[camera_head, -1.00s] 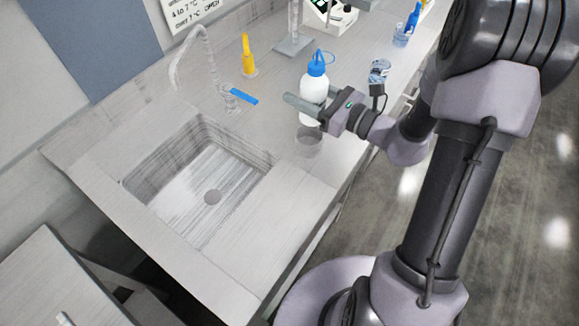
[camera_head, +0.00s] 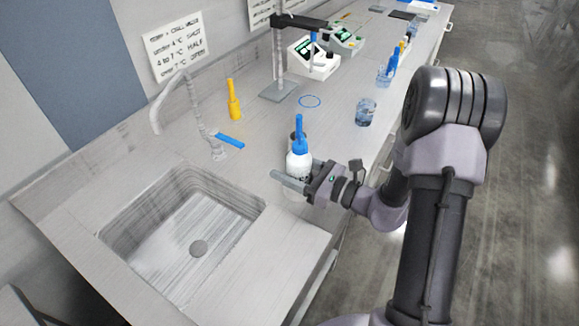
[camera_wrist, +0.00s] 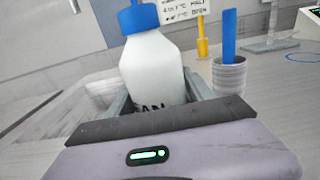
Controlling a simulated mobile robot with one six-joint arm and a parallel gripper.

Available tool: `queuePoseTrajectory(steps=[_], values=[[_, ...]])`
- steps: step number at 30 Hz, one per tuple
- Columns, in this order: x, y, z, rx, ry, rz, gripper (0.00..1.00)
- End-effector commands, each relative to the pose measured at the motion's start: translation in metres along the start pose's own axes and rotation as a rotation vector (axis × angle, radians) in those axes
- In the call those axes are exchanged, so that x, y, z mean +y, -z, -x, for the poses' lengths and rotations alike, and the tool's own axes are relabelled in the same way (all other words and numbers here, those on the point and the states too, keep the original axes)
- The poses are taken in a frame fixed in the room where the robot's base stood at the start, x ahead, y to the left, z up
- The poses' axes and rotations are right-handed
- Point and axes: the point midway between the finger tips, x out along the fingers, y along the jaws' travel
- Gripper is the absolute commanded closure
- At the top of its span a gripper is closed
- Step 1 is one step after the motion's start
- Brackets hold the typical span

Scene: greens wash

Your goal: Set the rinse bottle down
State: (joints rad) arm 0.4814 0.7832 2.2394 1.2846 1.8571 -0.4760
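The rinse bottle (camera_head: 299,163) is white with a blue cap and stands upright at the right of the sink, near the counter's front edge. My gripper (camera_head: 292,180) has its fingers on both sides of the bottle and looks shut on it. In the wrist view the bottle (camera_wrist: 154,66) sits between the two fingers (camera_wrist: 160,102), with part of a dark label showing. The fingers hide its lower part, so I cannot tell whether its base touches the counter. A blue ring (camera_head: 310,101) is marked on the bare counter behind it.
A ribbed grey cup (camera_wrist: 229,76) holding a blue stick stands close behind the bottle. The sink (camera_head: 183,226) and tap (camera_head: 190,105) are at left. A yellow bottle (camera_head: 234,102), a stand (camera_head: 278,90) and a blue-tinted beaker (camera_head: 366,112) stand farther back.

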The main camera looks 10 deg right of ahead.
Motion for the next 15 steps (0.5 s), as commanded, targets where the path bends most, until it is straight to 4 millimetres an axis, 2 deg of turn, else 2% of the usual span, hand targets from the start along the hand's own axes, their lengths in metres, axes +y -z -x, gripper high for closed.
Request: queuePoseTrajectory(steps=[12, 15], values=[[0.000, -0.006, 0.000, 0.000, 0.000, 0.000, 0.25], [-0.002, -0.005, 0.015, 0.001, 0.005, -0.002, 0.25]])
